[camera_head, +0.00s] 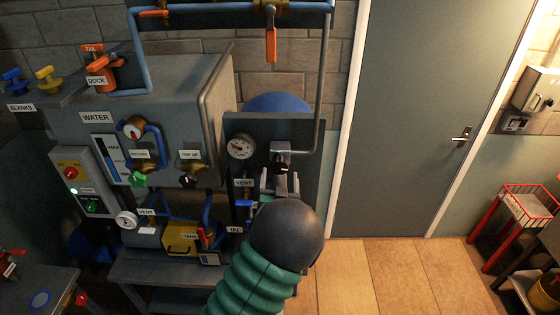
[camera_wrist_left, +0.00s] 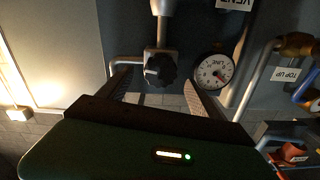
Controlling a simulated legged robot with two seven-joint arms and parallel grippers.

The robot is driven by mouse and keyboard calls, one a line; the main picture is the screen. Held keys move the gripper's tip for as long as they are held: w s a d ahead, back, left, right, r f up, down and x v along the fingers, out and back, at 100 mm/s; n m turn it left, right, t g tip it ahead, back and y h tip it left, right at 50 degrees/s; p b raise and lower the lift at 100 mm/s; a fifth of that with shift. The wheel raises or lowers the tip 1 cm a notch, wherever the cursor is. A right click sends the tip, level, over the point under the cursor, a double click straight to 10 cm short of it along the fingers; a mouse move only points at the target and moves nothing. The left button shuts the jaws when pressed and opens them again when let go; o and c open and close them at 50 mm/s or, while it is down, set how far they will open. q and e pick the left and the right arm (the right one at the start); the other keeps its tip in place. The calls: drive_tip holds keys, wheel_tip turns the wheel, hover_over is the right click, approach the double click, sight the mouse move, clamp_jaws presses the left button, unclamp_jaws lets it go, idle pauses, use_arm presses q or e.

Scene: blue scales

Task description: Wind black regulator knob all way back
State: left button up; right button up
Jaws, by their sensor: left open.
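The black regulator knob (camera_wrist_left: 160,69) is a dark, lobed knob on a grey metal pipe fitting, seen in the left wrist view. In the head view it shows small (camera_head: 280,168) on the dark panel, right of a round gauge. My left gripper (camera_head: 280,184) comes up from below in front of the panel. It is open, its two fingers (camera_wrist_left: 157,84) spread either side of the knob in the left wrist view, with gaps visible. I cannot tell whether the tips reach past the knob. My dark wrist and green sleeve hide the panel's lower part. My right gripper is not in view.
The white gauge (camera_head: 240,147) sits close left of the knob; it also shows in the left wrist view (camera_wrist_left: 214,71). A vertical pipe (camera_head: 322,85) runs along the panel's right side. The water tank (camera_head: 205,110) stands left. A grey door (camera_head: 425,120) and open floor lie right.

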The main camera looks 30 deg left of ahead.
sight(280, 168)
use_arm(q)
drive_tip(key=x, duration=0.2)
drive_tip(key=p+x, duration=0.1)
drive_tip(key=shift+w+a+r, duration=0.1)
drive_tip(key=shift+w+r, duration=0.1)
drive_tip(key=shift+r, duration=0.05)
drive_tip(key=shift+w+a, duration=0.25)
drive_tip(key=shift+w, duration=0.15)
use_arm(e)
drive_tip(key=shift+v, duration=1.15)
use_arm(q)
drive_tip(key=shift+f, duration=0.1)
drive_tip(key=shift+c, duration=0.3)
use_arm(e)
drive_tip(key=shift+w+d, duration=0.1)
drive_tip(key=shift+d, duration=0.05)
